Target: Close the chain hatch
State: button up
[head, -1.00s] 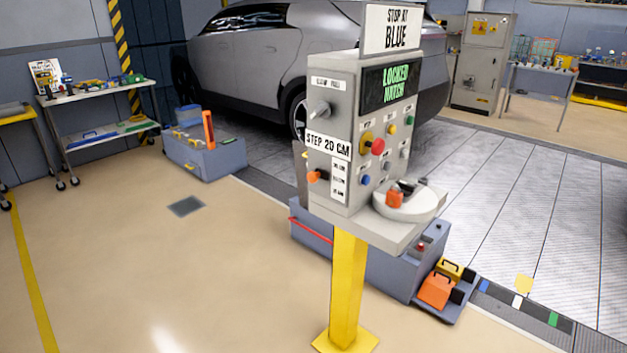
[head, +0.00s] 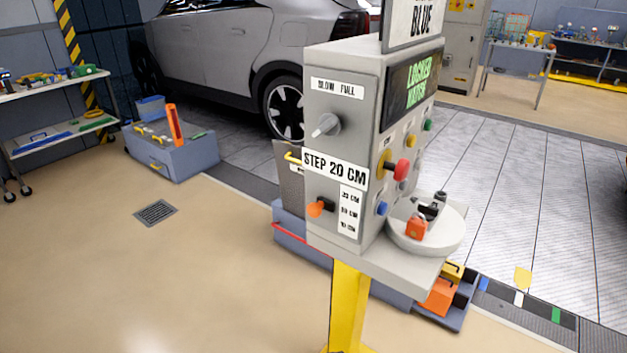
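A grey upright panel with a yellow handle (head: 288,175) shows at the left edge of the control console, above a long blue-grey floor housing (head: 290,235). It looks like a raised hatch lid, but the console hides most of it, so I cannot tell for sure. The housing has a red bar along its left side. The console's screen (head: 410,88) reads "LOCKED HATCH" in green. My gripper is not in view.
The grey console (head: 335,95) on its yellow post (head: 347,305) stands in front of the housing. A tray with orange and yellow blocks (head: 440,297) sits at its right. A blue-grey chest (head: 185,160) stands at the left. The floor at front left is clear, with a drain grate (head: 156,212).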

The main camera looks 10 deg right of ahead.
aim_at(288, 157)
jog(key=z, duration=0.05)
jog(key=i, duration=0.15)
jog(key=z, duration=0.1)
jog(key=k, duration=0.7)
jog(key=u, duration=0.2)
jog(key=i, duration=0.5)
jog(key=u, duration=0.6)
jog(key=i, duration=1.2)
jog(key=u, duration=0.2)
